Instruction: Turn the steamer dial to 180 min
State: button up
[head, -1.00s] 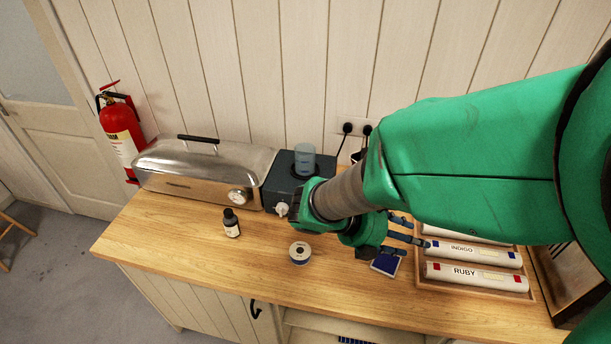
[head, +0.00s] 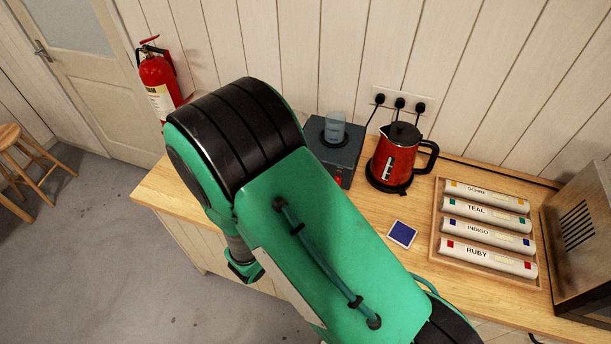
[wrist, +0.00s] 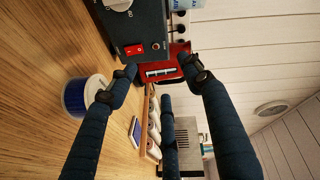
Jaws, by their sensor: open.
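In the head view only my wrist shows at the arm's lower left, and the fingers are hidden. A dark grey unit (wrist: 138,22) with a red switch (wrist: 133,49) and a pale knob cut off by the top edge lies beyond the fingertips. That unit also shows in the head view (head: 345,152), right of my arm.
A red kettle (head: 393,160) stands right of the unit. A blue pad (head: 402,234) and a tray (head: 435,250) of labelled rolls lie on the counter (head: 380,216). A white-and-blue tin (wrist: 84,97) is near one finger. A fire extinguisher (head: 160,85) hangs at left.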

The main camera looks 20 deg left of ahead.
jog(key=s+a+f+n+y, duration=0.1)
jog(key=a+n, duration=0.1)
jog(key=s+a+f+n+t+y, duration=0.1)
jog(key=s+a+f+n+y, duration=0.1)
jog(key=a+n, duration=0.1)
jog(key=s+a+f+n+y+p, duration=0.1)
jog(key=a+f+n, duration=0.1)
jog(key=a, duration=0.1)
jog(key=shift+s+a+f+t+y, duration=0.1)
jog(key=shift+s+f+t+y, duration=0.1)
jog(key=shift+t+y, duration=0.15)
jog(key=shift+w, duration=0.15)
jog(key=shift+w+d+r+b, duration=0.1)
jog(key=shift+w+d+b, duration=0.1)
jog(key=shift+w, duration=2.05)
jog(key=shift+w+d+f+b, duration=0.1)
jog(key=shift+w+d, duration=0.1)
jog(key=shift+w, duration=2.05)
jog(key=shift+w+d+r+b, duration=0.1)
jog(key=shift+w+d, duration=0.1)
jog(key=shift+w, duration=2.05)
jog(key=c, duration=1.2)
